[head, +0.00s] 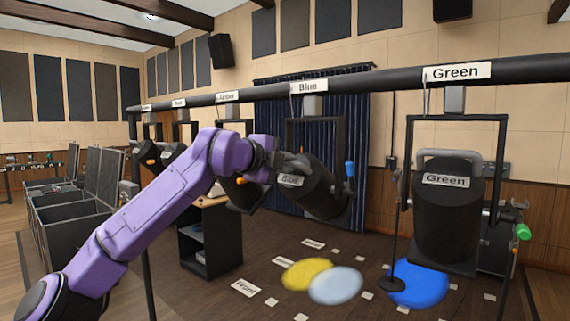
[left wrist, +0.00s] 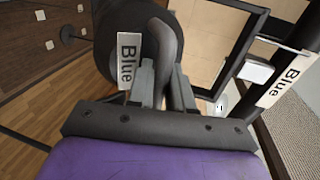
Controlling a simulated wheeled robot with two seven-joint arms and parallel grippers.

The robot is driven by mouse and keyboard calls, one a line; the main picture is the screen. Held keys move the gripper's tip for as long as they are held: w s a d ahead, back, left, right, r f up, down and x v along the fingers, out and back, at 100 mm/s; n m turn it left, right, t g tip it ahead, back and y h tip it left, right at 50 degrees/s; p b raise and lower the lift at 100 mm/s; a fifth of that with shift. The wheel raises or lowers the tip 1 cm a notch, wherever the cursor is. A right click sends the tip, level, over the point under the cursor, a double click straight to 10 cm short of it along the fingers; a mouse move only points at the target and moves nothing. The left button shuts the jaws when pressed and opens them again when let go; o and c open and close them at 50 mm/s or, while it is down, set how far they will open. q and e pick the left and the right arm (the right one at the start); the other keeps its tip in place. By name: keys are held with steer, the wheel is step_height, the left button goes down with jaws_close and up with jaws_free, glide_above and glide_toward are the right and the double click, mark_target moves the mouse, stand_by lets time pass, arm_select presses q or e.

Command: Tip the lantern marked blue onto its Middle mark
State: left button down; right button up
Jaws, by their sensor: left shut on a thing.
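The lantern marked blue (head: 325,195) is a black can hanging in a yoke from the bar, under a "Blue" label (head: 308,87). It is tilted, with a blue knob (head: 350,169) at its right side. My left gripper (head: 300,165) is at the lantern's upper back end, shut on its grey handle, which shows in the left wrist view (left wrist: 170,45) beside the Blue plate (left wrist: 129,60). Pale, yellow and blue light pools (head: 335,286) lie on the floor; I cannot tell which belongs to this lantern. A Front floor card (head: 245,288) is readable. My right gripper is not in view.
The lantern marked green (head: 446,205) hangs close at right, with a green knob (head: 523,231). Other lanterns hang to the left along the black bar (head: 380,78). A dark cart (head: 210,235) and open cases (head: 75,200) stand at left. A thin stand (head: 393,230) rises between the blue and green lanterns.

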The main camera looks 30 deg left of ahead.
arm_select(q)
steer(key=shift+w+r+g+p, duration=0.2)
steer(key=shift+r+g+p, duration=0.2)
steer(key=shift+r+p, duration=0.3)
steer(key=shift+w+b, duration=0.25)
steer(key=shift+b, duration=0.25)
steer(key=shift+w+r, duration=0.1)
steer(key=shift+w, duration=0.1)
steer(key=c, duration=1.2)
jaws_free()
steer(key=shift+d, duration=0.1)
